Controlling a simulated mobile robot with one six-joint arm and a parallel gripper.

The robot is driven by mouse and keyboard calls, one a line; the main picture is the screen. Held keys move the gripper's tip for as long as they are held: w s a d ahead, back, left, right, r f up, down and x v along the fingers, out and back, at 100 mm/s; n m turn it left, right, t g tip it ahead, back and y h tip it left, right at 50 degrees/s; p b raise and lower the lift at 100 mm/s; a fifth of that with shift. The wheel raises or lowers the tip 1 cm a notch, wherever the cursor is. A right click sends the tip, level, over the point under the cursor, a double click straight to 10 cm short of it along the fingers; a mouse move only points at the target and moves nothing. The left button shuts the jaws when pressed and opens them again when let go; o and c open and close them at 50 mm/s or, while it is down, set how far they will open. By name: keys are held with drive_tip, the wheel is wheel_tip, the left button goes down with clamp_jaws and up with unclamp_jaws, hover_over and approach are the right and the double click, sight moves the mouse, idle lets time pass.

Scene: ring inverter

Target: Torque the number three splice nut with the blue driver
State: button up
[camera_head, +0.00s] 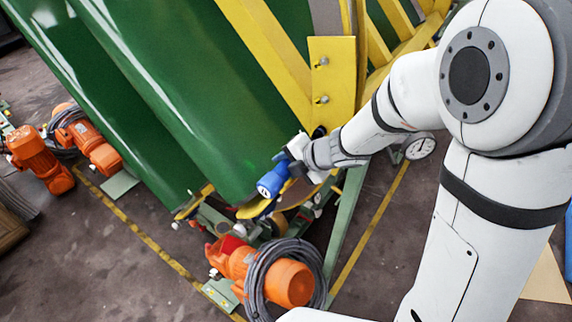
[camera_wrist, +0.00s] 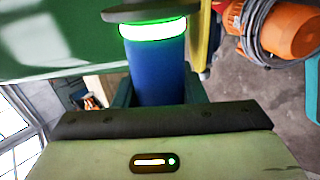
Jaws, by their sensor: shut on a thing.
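My gripper (camera_head: 296,168) is shut on the blue driver (camera_head: 272,181), in front of the lower end of a large green drum. In the wrist view the driver's blue body (camera_wrist: 158,72) stands between my dark fingers (camera_wrist: 158,95). A green ring (camera_wrist: 153,29) glows around it below a dark disc. A yellow plate (camera_head: 334,82) stands above and right of my gripper. It bears an upper bolt with nut (camera_head: 322,62) and a lower one (camera_head: 322,100). A dark round end shows near its bottom, close to my wrist. I see no numbers, so I cannot tell which nut is number three.
Two green drums (camera_head: 200,90) fill the upper left, with yellow beams (camera_head: 268,45) beside them. Below my gripper stands an orange motor (camera_head: 285,283) with coiled grey cable (camera_head: 258,272). More orange motors (camera_head: 40,160) stand at the left. The floor at lower left is clear.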

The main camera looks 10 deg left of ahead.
drive_tip(key=shift+w+d+r+p, duration=0.2)
drive_tip(key=shift+w+p, duration=0.1)
drive_tip(key=shift+w, duration=0.3)
idle(1.8)
